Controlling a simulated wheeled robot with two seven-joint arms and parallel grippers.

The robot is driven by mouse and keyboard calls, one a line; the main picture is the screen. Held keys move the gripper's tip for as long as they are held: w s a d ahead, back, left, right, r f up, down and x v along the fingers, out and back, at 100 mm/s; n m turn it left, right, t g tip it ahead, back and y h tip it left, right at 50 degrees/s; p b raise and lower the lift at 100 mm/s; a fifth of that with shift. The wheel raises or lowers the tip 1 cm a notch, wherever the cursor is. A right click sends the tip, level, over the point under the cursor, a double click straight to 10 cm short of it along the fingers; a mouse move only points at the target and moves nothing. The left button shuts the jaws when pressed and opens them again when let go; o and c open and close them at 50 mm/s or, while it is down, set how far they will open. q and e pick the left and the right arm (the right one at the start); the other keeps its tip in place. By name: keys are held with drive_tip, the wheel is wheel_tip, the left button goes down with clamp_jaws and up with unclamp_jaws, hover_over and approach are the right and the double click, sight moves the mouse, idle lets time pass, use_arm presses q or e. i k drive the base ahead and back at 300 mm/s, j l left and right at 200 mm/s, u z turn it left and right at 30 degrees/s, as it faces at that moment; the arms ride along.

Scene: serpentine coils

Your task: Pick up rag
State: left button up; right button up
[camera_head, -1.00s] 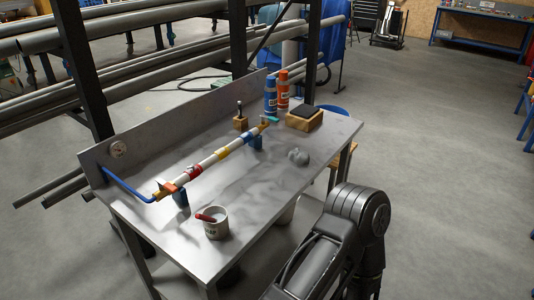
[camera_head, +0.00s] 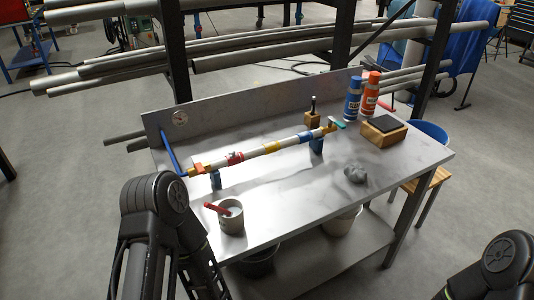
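A small crumpled grey rag (camera_head: 355,173) lies on the right part of the metal workbench (camera_head: 300,202), in front of a wooden block with a dark top. Both of my arms show only as dark links, the left one at the lower left and the right one at the bottom right corner. Neither gripper is in view. Nothing covers the rag.
A pipe assembly (camera_head: 270,147) stands on supports along the bench. A cup with a red-handled tool (camera_head: 231,216) is near the front edge. Blue (camera_head: 353,98) and orange (camera_head: 370,94) cans and the wooden block (camera_head: 384,130) stand at the back right. A stool (camera_head: 428,178) is beside the bench.

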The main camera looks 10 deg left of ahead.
sight(356, 175)
drive_tip(key=i+l+u, duration=0.15)
drive_tip(key=l+u, duration=0.35)
drive_tip(key=i+l+u, duration=0.1)
drive_tip(key=l+u, duration=0.85)
